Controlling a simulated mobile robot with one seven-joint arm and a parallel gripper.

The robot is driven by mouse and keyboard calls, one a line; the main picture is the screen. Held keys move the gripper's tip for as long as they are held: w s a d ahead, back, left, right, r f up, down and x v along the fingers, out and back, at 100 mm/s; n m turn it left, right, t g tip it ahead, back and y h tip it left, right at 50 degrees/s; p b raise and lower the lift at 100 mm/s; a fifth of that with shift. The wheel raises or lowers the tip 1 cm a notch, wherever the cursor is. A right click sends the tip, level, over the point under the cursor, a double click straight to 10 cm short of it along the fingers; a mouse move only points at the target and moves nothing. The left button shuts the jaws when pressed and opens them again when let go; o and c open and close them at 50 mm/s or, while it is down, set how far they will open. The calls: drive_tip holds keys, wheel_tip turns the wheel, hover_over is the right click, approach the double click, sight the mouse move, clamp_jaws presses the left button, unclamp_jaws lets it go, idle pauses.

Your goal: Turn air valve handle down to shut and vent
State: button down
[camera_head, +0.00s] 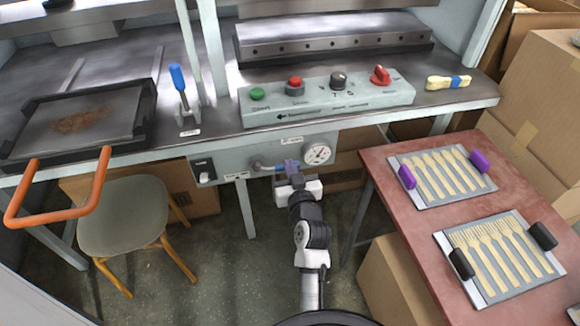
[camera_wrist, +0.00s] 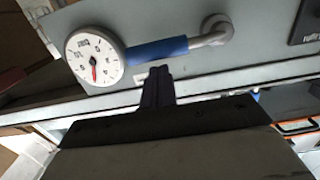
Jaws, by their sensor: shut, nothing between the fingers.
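The air valve handle is a grey lever with a blue sleeve (camera_head: 279,168) on the front panel under the bench. It lies roughly level, with its pivot at the left end in the head view. In the wrist view, which is turned about, the blue sleeve (camera_wrist: 158,51) runs between the gauge and the round pivot (camera_wrist: 216,29). My gripper (camera_head: 291,165) is at the sleeve's right end in the head view, partly hiding it. In the wrist view my gripper (camera_wrist: 158,72) is shut and empty, its tips just below the sleeve in the picture; contact cannot be told.
A round pressure gauge (camera_head: 318,153) sits right of the handle. A black switch (camera_head: 203,171) is on the panel's left. The bench (camera_head: 220,128) overhangs the panel.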

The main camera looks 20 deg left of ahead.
drive_tip(key=shift+f, duration=0.1)
drive_tip(key=shift+f+m, duration=0.2)
drive_tip(key=shift+m, duration=0.1)
drive_tip(key=shift+d+f+b, duration=0.1)
drive_tip(key=shift+f+b, duration=0.1)
drive_tip(key=shift+b, duration=0.2)
drive_tip(key=s+a+f+m+b, duration=0.1)
drive_tip(key=a+f+m, duration=0.1)
drive_tip(key=f+m, duration=0.3)
drive_tip(key=s+a+f+m+y+b, duration=0.1)
drive_tip(key=f+m, duration=0.4)
drive_tip(key=m, duration=0.7)
drive_tip(key=shift+s+a+b, duration=0.3)
drive_tip(key=shift+s+a, duration=0.35)
drive_tip(key=shift+a, duration=0.4)
